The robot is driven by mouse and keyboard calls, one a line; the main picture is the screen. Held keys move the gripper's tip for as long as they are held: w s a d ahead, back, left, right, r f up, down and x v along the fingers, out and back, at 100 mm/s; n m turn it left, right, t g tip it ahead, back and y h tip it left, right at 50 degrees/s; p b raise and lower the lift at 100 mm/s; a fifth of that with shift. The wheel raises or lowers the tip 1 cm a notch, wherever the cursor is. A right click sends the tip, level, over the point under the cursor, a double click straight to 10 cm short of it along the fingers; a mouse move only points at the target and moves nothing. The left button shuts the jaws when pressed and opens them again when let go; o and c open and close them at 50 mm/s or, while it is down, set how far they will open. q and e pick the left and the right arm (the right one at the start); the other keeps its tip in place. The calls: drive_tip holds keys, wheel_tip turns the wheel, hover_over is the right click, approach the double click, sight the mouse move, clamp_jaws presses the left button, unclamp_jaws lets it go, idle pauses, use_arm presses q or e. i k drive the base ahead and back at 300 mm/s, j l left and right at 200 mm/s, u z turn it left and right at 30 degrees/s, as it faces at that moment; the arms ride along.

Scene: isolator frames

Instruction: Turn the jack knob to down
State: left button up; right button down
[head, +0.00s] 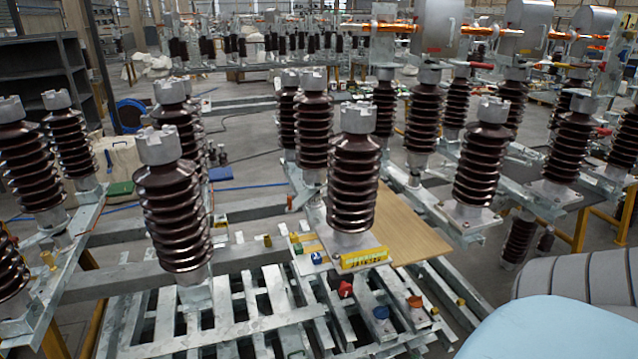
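No part in the head view can be clearly made out as the jack knob. Several small coloured knob-like pieces lie on or near the metal frame at the lower middle: a red one (345,289), a blue one (381,313), an orange one (415,301) and another blue one (316,258). They are too small to tell their setting. Neither of my grippers shows.
Tall brown insulators stand all around on grey steel rails, with one close at left (173,210). A slatted metal frame (262,305) fills the lower middle. A wooden board (412,225) lies behind the label. A smooth light blue surface (550,330) covers the bottom right corner.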

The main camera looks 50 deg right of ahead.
sight(346, 288)
drive_tip(key=z, duration=1.65)
